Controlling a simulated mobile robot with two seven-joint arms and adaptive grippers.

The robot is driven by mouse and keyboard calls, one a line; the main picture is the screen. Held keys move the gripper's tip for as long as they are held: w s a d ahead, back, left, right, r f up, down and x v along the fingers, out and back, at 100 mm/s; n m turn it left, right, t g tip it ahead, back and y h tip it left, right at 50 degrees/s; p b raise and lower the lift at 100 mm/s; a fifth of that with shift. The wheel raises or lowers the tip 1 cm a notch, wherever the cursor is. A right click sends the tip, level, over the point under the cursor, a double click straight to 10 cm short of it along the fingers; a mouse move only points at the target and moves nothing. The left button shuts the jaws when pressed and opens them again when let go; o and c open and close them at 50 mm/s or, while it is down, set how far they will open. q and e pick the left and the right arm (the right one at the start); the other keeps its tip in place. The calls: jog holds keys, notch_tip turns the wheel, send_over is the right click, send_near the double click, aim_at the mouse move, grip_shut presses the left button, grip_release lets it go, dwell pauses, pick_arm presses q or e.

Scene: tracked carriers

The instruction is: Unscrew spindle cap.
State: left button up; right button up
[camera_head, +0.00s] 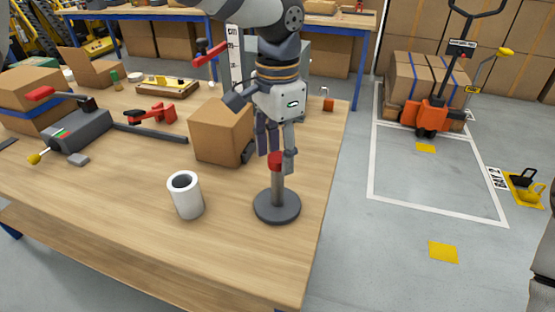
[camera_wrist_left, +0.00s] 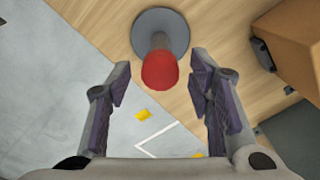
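A grey spindle (camera_head: 278,186) stands upright on a round dark base (camera_head: 277,207) near the table's right edge. A red cap (camera_head: 275,162) sits on its top. My left gripper (camera_head: 276,158) points down over the spindle, its fingertips at about the cap's height. In the left wrist view the gripper (camera_wrist_left: 160,75) is open, with the red cap (camera_wrist_left: 160,70) between the fingertips and a gap on both sides. The round base (camera_wrist_left: 160,30) lies beyond the cap.
A white cylinder (camera_head: 186,196) stands left of the spindle base. A cardboard box (camera_head: 221,134) is close behind and left of the gripper. A grey stapler-like device (camera_head: 80,131) and a red-handled clamp (camera_head: 152,115) lie farther left. The front of the wooden table (camera_head: 150,242) is clear.

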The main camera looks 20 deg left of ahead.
pick_arm(q)
jog(key=m, duration=1)
jog(key=shift+m, duration=0.3)
jog(key=m, duration=1.8)
jog(key=shift+r+m, duration=0.1)
jog(key=shift+m, duration=0.3)
